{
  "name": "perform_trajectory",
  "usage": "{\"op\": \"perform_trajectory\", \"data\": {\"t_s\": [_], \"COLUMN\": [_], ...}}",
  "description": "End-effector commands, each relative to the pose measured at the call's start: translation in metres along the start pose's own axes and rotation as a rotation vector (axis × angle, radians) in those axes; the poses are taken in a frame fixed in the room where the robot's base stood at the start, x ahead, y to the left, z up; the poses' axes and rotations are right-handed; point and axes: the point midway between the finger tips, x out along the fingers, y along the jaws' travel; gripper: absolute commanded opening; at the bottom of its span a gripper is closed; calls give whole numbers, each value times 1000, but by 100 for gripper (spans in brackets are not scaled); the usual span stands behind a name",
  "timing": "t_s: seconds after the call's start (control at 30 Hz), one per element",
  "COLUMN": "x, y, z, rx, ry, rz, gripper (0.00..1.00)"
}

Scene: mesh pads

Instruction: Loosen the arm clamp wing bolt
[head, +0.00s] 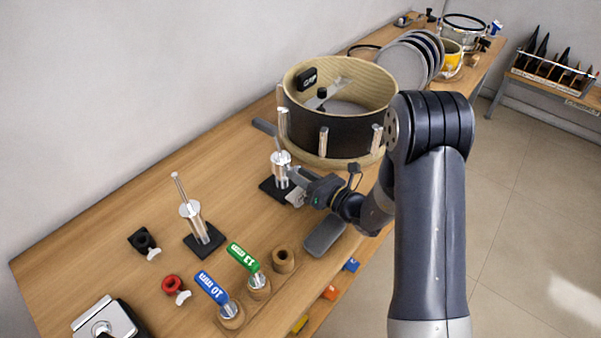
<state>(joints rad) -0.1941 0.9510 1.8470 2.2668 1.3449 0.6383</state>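My gripper (298,184) is at mid-bench, its fingers at the right side of a chrome post (281,165) on a black square base. A grey bar sticks up and left from the top of this post. The fingertips are small and partly hidden, so I cannot tell if they touch the post or hold anything. A black clamp (144,241) with a pale wing bolt (154,253) lies at the left of the bench. A red clamp (172,284) with a white wing bolt (183,297) lies nearer. I cannot tell which wing bolt is the arm clamp's.
A drum shell (333,143) stands just behind my gripper. A second chrome post (192,215) stands left. Blue (211,288) and green (243,257) handled tools stand upright in wooden holders at the front. A dark grey pad (325,235) lies below my gripper. Bare bench lies between the posts.

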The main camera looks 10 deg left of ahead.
Motion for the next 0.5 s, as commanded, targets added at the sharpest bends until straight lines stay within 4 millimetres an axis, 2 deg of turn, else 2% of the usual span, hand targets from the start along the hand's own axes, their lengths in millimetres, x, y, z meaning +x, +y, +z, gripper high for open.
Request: {"op": "perform_trajectory", "data": {"t_s": [0.27, 0.5], "x": [2, 2], "y": [0, 0], "z": [0, 0], "rx": [0, 0], "ry": [0, 0], "rz": [0, 0], "gripper": [29, 10]}}
